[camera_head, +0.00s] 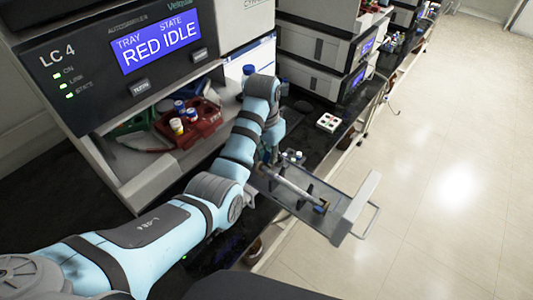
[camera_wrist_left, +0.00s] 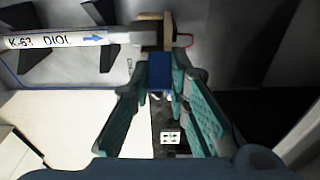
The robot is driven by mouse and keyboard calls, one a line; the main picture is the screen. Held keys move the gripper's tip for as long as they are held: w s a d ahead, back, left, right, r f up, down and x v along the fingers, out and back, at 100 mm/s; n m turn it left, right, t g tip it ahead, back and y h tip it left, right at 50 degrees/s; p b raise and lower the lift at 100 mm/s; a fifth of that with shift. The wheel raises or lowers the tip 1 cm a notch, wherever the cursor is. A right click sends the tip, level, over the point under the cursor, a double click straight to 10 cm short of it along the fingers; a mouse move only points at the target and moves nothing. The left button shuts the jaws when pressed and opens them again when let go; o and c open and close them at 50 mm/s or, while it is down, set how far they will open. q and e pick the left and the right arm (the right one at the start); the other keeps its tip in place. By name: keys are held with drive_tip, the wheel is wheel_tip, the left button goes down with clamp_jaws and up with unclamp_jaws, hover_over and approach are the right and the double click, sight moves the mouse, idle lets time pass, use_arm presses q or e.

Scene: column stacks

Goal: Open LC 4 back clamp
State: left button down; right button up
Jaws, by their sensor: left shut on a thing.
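The LC 4 unit (camera_head: 60,75) shows "TRAY STATE RED IDLE" on its screen. Its drawer (camera_head: 354,204) is pulled out and holds a column (camera_head: 296,187) lying lengthwise. The front clamp, with a blue part (camera_head: 321,207), is at the column's outer end. In the left wrist view, the white column (camera_wrist_left: 60,40) has a blue arrow and a partly readable label. A tan end fitting (camera_wrist_left: 167,32) is at its end. My left gripper (camera_head: 266,157) is at the column's inner end, shut on the blue part of the back clamp (camera_wrist_left: 158,76). My right gripper is not in view.
A red rack (camera_head: 200,128) with capped vials and a green tray (camera_head: 130,124) sit under the LC 4 unit. A small white rack (camera_head: 328,122) stands on the dark bench. More instruments (camera_head: 318,45) line the back. The floor at right is clear.

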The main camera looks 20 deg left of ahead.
use_arm(q)
drive_tip(key=shift+w+d+f+g, duration=0.1)
drive_tip(key=shift+w+f+g, duration=0.05)
drive_tip(key=shift+g, duration=0.45)
drive_tip(key=shift+f, duration=0.1)
drive_tip(key=c, duration=1.5)
unclamp_jaws()
drive_tip(key=shift+w, duration=0.1)
